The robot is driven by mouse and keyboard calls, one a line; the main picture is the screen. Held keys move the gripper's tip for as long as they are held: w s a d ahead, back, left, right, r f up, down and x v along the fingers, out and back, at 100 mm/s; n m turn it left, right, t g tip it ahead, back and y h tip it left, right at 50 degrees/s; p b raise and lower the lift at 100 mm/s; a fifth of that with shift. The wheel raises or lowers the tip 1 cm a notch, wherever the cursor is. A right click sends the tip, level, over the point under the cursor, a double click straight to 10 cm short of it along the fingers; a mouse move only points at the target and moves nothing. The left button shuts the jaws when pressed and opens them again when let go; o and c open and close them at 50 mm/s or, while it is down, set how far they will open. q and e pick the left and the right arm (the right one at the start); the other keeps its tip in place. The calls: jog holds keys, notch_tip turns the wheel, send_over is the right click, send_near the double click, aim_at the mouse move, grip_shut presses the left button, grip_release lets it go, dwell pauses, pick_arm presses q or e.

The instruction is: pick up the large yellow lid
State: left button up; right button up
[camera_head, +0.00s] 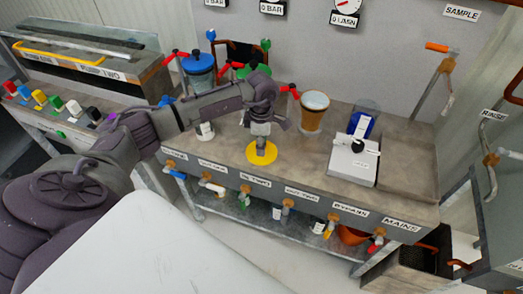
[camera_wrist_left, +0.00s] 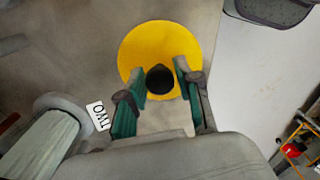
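The large yellow lid (camera_head: 261,153) lies flat on the bench top, a round disc with a black knob at its centre. In the left wrist view the yellow lid (camera_wrist_left: 150,35) fills the upper middle, and its black knob (camera_wrist_left: 160,79) sits between my fingers. My left gripper (camera_head: 262,143) points down right over the lid. In the left wrist view the left gripper (camera_wrist_left: 160,80) is open, one green-padded finger on each side of the knob, with narrow gaps. My right gripper is not in view.
A blue-lidded container (camera_head: 199,66) stands behind my arm. Taps (camera_head: 245,188) line the bench's front edge. The bench is bare around the lid.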

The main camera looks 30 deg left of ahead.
pick_arm(q)
grip_shut()
jog(key=shift+r, duration=0.15)
